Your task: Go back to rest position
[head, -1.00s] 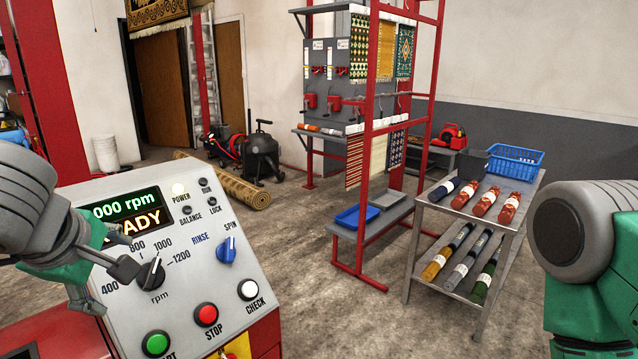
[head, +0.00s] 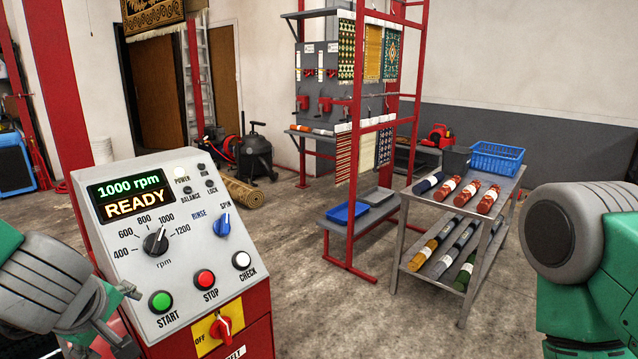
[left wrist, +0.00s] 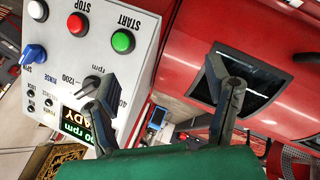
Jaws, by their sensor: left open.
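My left gripper (head: 128,318) is at the lower left of the head view, beside the left edge of the grey control panel (head: 205,262). Its fingers are apart, and the left wrist view (left wrist: 160,72) shows nothing between them. The panel's display (head: 132,195) reads "1000 rpm READY". The black rpm knob (head: 155,241), blue knob (head: 222,224), green START button (head: 160,301), red STOP button (head: 205,279) and white CHECK button (head: 242,260) are clear of the gripper. My right arm shows at the right edge; its gripper is out of frame.
A red switch (head: 221,328) is below the panel. A metal cart (head: 400,233) with rolled rugs and a blue basket (head: 497,158) stands right of a red rack (head: 357,130). A rolled rug (head: 243,193) and a black vacuum (head: 254,155) lie farther back. The middle floor is open.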

